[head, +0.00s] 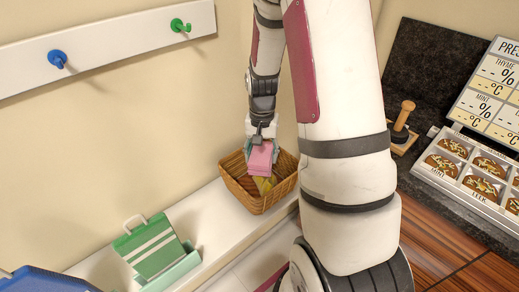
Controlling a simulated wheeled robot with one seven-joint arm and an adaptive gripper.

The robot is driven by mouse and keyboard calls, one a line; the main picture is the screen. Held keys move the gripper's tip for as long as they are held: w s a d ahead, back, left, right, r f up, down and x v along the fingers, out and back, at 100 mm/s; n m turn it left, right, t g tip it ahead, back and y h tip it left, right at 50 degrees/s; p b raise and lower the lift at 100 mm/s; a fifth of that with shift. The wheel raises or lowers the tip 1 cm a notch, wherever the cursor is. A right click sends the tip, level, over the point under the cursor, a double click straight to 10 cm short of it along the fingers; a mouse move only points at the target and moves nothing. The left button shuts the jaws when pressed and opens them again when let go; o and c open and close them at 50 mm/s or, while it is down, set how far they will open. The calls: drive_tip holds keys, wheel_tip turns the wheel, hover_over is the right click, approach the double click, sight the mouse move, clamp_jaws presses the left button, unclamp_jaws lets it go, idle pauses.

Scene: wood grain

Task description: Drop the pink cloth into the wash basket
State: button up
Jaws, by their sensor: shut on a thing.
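The pink cloth (260,158) hangs folded from my gripper (262,140), which is shut on it. The wash basket (279,200) is a brown wicker basket on the white bench against the wall. The cloth is over the basket's opening, and its lower end appears at about rim level. I cannot tell whether it touches anything inside. A yellow item (265,184) shows in the basket below the cloth. The fingertips are small and partly hidden by the cloth.
A green striped box-like item (152,248) stands in a pale green tray on the white bench (212,225). A rail with blue (57,59) and green (180,26) hooks is on the wall. At right are a wooden-handled tool (402,116) and a compartment tray (470,172).

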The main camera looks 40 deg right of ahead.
sight(262, 153)
drive_tip(key=shift+f, duration=0.1)
drive_tip(key=o, duration=1.1)
wheel_tip(262, 153, up, 12)
drive_tip(key=shift+r, duration=0.1)
